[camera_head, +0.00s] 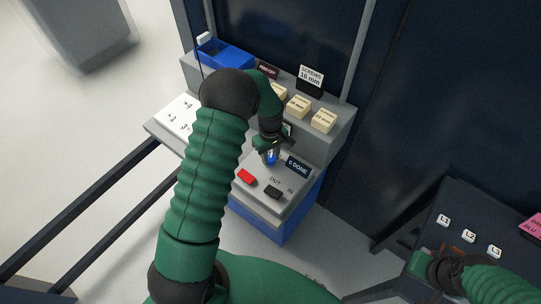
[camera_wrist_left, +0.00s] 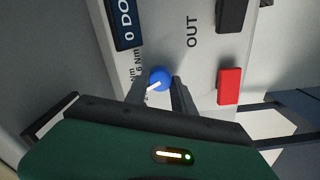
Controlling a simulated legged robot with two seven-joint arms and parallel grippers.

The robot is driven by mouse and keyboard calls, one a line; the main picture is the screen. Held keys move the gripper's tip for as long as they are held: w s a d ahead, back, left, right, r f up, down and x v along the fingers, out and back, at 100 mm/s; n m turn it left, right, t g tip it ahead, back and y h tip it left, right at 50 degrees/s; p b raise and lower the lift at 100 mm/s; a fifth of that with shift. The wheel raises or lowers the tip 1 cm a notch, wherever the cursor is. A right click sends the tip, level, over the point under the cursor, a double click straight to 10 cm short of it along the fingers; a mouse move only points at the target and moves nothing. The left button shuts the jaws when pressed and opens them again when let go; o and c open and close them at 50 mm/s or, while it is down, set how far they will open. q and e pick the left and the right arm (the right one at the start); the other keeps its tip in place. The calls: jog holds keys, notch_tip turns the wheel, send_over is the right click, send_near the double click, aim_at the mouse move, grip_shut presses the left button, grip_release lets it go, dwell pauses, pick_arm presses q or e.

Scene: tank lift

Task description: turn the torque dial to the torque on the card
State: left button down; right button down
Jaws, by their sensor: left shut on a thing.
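The torque dial is a small blue knob (camera_wrist_left: 160,76) with a white pointer, on the sloping grey panel; in the head view it shows (camera_head: 271,158) below my left gripper. My left gripper (camera_wrist_left: 160,84) is shut on it, a finger on each side. The pointer points to the lower left in the wrist view, toward a partly hidden label. A "6 Nm" label is readable higher up. A white card (camera_head: 311,75) reads "SCREWS 16 mm"; a dark red card (camera_head: 268,71) is too small to read. My right gripper (camera_head: 424,266) is at the lower right, its jaws unclear.
Cream blocks (camera_head: 298,106) stand on the shelf behind, with a blue bin (camera_head: 226,54). A dark panel (camera_head: 468,210) carries L1, L2, L3 labels.

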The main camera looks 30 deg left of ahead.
pick_arm(q)
jog(key=shift+m, duration=0.3)
jog(key=m+p, duration=0.1)
jog(key=m, duration=0.8)
jog(key=shift+m+p, duration=0.35)
jog(key=shift+m, duration=1.75)
jog(key=shift+m+p, duration=0.3)
jog(key=c, duration=1.1)
grip_release()
jog(key=shift+o, duration=0.2)
jog(key=shift+r, duration=0.1)
